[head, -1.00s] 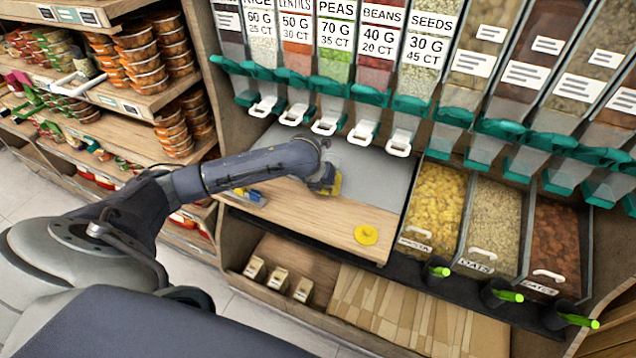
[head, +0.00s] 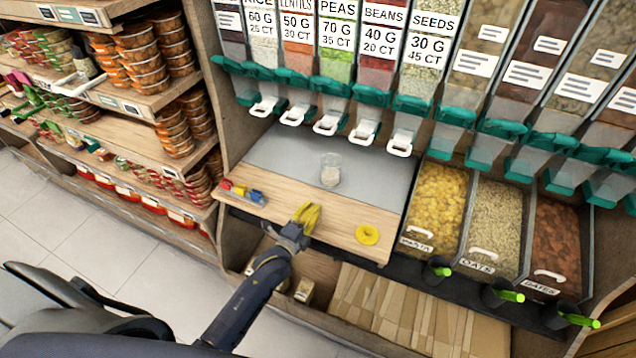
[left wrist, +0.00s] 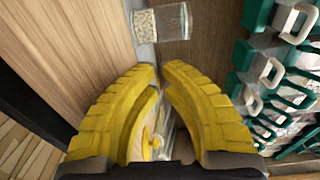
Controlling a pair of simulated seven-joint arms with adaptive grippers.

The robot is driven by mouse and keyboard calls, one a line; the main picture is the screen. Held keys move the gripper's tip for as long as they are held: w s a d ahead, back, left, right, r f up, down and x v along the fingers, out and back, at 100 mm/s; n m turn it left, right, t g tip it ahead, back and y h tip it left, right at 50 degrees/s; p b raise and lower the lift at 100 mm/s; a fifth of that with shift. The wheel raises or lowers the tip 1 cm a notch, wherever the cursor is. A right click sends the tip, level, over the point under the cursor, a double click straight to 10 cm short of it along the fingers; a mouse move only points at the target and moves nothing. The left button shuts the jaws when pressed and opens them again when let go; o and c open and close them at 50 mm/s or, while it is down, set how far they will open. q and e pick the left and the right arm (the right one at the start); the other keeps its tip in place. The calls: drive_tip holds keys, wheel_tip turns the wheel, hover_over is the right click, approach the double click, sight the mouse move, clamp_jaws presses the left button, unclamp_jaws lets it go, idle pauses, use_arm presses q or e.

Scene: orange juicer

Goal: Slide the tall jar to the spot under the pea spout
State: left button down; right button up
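A clear jar (head: 330,172) with pale contents in its lower part stands upright on the grey mat (head: 375,175), in front of the row of spouts. The pea spout (head: 327,124) is behind it and higher; I cannot tell whether the jar is directly under it. The jar also shows in the left wrist view (left wrist: 160,23), beyond the fingertips and lying sideways in the picture. My left gripper (head: 308,211) is in front of the jar, apart from it. Its yellow fingers (left wrist: 161,70) leave a narrow gap at the tips and hold nothing I can make out. My right gripper is out of view.
A yellow disc (head: 367,235) lies on the wooden board, right of my left gripper. Small coloured pieces (head: 243,192) lie at the board's left. Bins of dry food (head: 437,200) stand at the right. The mat around the jar is clear.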

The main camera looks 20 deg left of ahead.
sight(330, 179)
use_arm(q)
drive_tip(key=shift+s+a+f+n, duration=0.2)
drive_tip(key=shift+s+a+n, duration=0.15)
drive_tip(key=shift+s, duration=0.15)
drive_tip(key=w, duration=0.4)
drive_tip(key=w+d, duration=0.1)
drive_tip(key=w, duration=0.8)
drive_tip(key=shift+w+d, duration=0.3)
drive_tip(key=shift+d, duration=0.1)
